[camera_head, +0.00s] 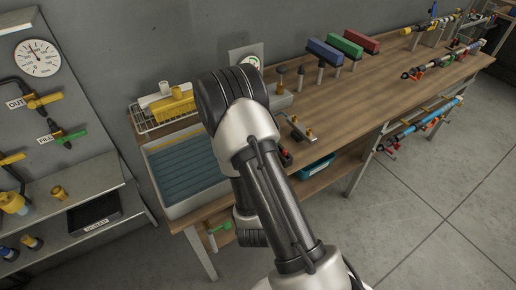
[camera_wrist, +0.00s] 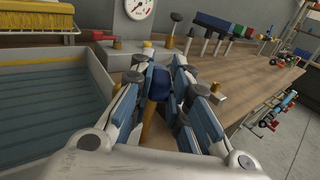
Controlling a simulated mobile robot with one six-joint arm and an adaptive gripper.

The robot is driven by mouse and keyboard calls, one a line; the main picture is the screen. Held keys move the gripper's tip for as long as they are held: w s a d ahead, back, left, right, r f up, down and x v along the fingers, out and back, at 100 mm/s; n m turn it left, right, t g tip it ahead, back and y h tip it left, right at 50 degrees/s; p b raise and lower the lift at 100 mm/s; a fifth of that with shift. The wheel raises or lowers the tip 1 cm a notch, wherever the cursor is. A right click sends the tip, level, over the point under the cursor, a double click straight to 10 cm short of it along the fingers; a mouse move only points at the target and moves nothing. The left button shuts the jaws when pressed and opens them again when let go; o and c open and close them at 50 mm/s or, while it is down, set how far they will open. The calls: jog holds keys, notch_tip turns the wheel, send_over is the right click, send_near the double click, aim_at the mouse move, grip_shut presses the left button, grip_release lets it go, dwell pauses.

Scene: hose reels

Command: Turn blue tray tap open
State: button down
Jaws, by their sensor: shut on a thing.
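The blue tap handle (camera_wrist: 160,86) is between my fingers in the wrist view, just right of the tray. A yellow-brown stem (camera_wrist: 148,124) shows below and beside it. My gripper (camera_wrist: 161,68) is shut on the blue handle, with a finger on each side. The fingers hide much of the tap, so its turn angle cannot be told. The tray (camera_wrist: 104,82) with blue ribbed content is at the left of the wrist view and left of my arm in the head view (camera_head: 150,180). My arm hides the gripper and tap in the head view.
A dial gauge (camera_wrist: 139,8) and dark-topped knobs (camera_wrist: 176,17) stand behind the tap. A brass fitting (camera_wrist: 217,90) is right of my fingers. A wire rack (camera_head: 150,122) holds yellow items.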

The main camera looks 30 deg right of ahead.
jog(key=shift+s+d+n+t+y+p, duration=0.15)
jog(key=shift+d+n+t+y+p, duration=0.2)
jog(key=shift+n+y+p, duration=0.35)
jog(key=shift+t+y, duration=0.25)
jog(key=shift+y, duration=0.15)
jog(key=c, duration=1.5)
grip_release()
jog(key=shift+a+h+b, duration=0.2)
jog(key=shift+h+b, duration=0.1)
